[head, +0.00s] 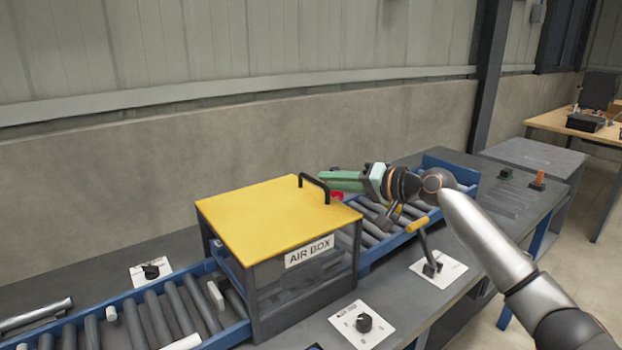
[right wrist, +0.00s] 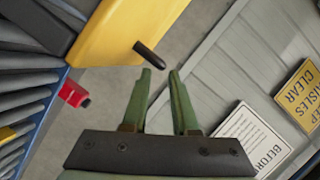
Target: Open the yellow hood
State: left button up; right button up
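The yellow hood (head: 270,222) lies flat and closed on top of the box labelled AIR BOX (head: 309,250). A black handle (head: 312,186) stands up near its right edge. My right gripper (head: 324,181) comes in from the right with its green fingers pointing at the handle. In the right wrist view the hood (right wrist: 125,28) fills the upper left, and the dark handle end (right wrist: 149,56) sits just beyond the fingertips (right wrist: 161,72). The fingers are apart with nothing between them; I cannot tell whether they touch the handle. My left gripper is not in view.
A blue-sided roller conveyor (head: 160,318) runs through the box. A red button (head: 337,195) sits behind the box's right side. A lever (head: 428,250) and a knob panel (head: 362,323) stand on the bench in front. The wall is behind.

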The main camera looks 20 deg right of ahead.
aim_at(312, 180)
jog(key=shift+x, duration=3.05)
jog(key=shift+c, duration=0.4)
grip_shut()
